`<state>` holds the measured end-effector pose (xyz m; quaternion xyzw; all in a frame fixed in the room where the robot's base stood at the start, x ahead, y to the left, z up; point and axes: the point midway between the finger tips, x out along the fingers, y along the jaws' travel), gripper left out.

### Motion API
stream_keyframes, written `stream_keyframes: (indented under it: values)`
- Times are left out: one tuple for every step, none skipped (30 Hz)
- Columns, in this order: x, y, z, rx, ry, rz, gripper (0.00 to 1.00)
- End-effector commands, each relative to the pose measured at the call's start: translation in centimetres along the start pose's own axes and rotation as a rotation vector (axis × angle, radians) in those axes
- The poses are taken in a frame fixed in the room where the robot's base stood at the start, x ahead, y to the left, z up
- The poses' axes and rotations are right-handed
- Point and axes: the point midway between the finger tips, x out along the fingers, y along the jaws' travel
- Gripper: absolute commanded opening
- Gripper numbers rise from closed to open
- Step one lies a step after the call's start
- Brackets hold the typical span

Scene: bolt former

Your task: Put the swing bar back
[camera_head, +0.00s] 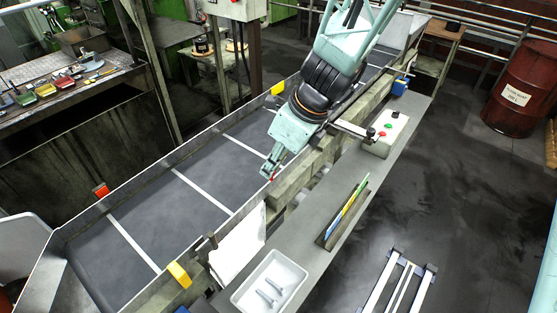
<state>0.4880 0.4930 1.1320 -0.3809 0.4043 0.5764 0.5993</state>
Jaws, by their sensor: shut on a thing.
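My arm reaches down from the top over the near side wall of the long conveyor trough (160,215). My gripper (270,174) is at this wall, low and close to its top edge. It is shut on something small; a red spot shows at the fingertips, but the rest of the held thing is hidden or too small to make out. A short grey bar with a dark end (353,129) sticks out to the right of my wrist, towards the control box (386,133). I cannot tell for certain whether it is the swing bar.
A grey ledge runs along the trough with a white tray of bolts (247,299), a slot of coloured sheets (343,213) and the control box. A white sheet (238,243) leans by the wall. A red drum (522,88) stands at right. The floor between is largely clear.

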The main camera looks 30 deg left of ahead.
Motion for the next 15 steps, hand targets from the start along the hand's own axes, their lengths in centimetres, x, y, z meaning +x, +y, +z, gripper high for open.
stream_keyframes:
  values:
    - [-0.07,0.41,-0.10,-0.004,0.002,0.000,0.00]
    - [-0.08,0.44,-0.10,-0.004,0.002,0.000,0.00]
    - [-0.09,0.48,-0.11,-0.005,0.002,0.000,0.00]
    - [-0.10,0.50,-0.11,-0.005,0.002,0.000,0.00]
    - [-0.10,0.52,-0.10,-0.005,0.002,0.000,0.00]
    - [-0.12,0.54,-0.10,-0.006,0.002,0.000,0.00]
    - [-0.13,0.55,-0.09,-0.006,0.002,0.000,0.00]
    - [-0.14,0.57,-0.09,-0.006,0.002,0.000,0.00]
    - [-0.15,0.59,-0.08,-0.007,0.002,0.001,0.00]
    - [-0.16,0.61,-0.07,-0.007,0.002,0.001,0.00]
    - [-0.17,0.62,-0.06,-0.007,0.002,0.001,0.15]
    - [-0.19,0.63,-0.03,-0.008,0.001,0.000,0.19]
    - [-0.21,0.62,0.01,-0.008,0.001,0.000,0.21]
    - [-0.23,0.61,0.04,-0.008,0.000,0.000,0.24]
    - [-0.25,0.60,0.09,-0.008,0.000,-0.001,0.28]
